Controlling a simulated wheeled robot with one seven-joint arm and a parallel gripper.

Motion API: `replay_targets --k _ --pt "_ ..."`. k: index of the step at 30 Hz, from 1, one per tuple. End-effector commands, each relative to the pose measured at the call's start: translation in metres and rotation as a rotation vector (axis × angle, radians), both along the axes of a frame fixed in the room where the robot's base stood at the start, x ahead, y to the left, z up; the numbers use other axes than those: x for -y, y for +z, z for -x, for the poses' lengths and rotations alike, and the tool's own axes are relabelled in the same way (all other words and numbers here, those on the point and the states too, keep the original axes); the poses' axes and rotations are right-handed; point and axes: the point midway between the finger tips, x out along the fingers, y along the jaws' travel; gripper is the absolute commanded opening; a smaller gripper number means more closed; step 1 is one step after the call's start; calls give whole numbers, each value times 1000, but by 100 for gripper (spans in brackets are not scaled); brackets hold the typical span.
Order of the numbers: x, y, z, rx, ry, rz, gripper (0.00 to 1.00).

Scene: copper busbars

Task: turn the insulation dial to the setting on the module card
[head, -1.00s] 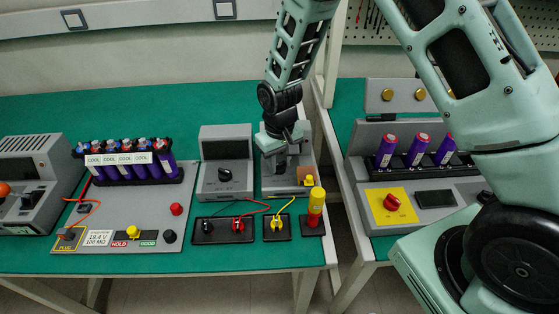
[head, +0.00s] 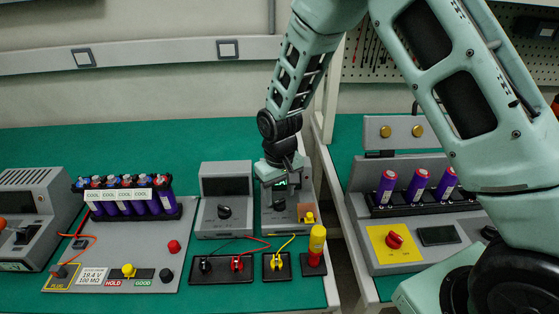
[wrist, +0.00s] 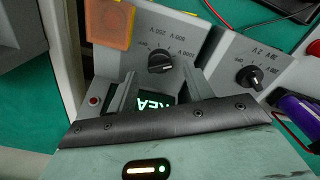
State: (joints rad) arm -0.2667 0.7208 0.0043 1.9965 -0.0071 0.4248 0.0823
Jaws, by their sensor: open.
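The insulation dial is a black knob (wrist: 161,62) on a grey tester, ringed by voltage marks and an off mark. In the wrist view it sits just beyond my gripper's fingertips; I cannot tell which mark it points to. The dial (head: 279,205) also shows small in the head view, below my gripper (head: 281,182). In the wrist view my gripper (wrist: 155,88) is open and empty, its two fingers apart in front of the tester's lit green display, partly hiding its text. A white card (head: 91,276) at front left reads 19.4 V, 100 MΩ.
A second tester with a black knob (head: 225,212) stands just left. An orange flap (wrist: 110,22) is beside the dial. A yellow-red post (head: 316,240) and lead sockets (head: 222,268) stand in front. A cell pack (head: 125,197) is farther left. Green bench is clear behind.

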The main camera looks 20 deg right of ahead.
Motion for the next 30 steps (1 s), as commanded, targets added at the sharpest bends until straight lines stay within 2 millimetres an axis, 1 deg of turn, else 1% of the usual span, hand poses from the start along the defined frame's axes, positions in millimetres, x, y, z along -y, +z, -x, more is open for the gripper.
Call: replay_targets --k 1,9,12,16,18,22,30 --pt "0 12 -1 7 0 -2 51" --pt "0 76 -1 7 -1 -2 51" --pt "0 99 -1 7 -1 -2 51" --pt "0 123 -1 5 -1 -1 51" --pt "0 133 -1 4 -1 -1 51" --pt "0 145 -1 3 -1 -1 51" --pt "0 149 0 1 -1 0 51"
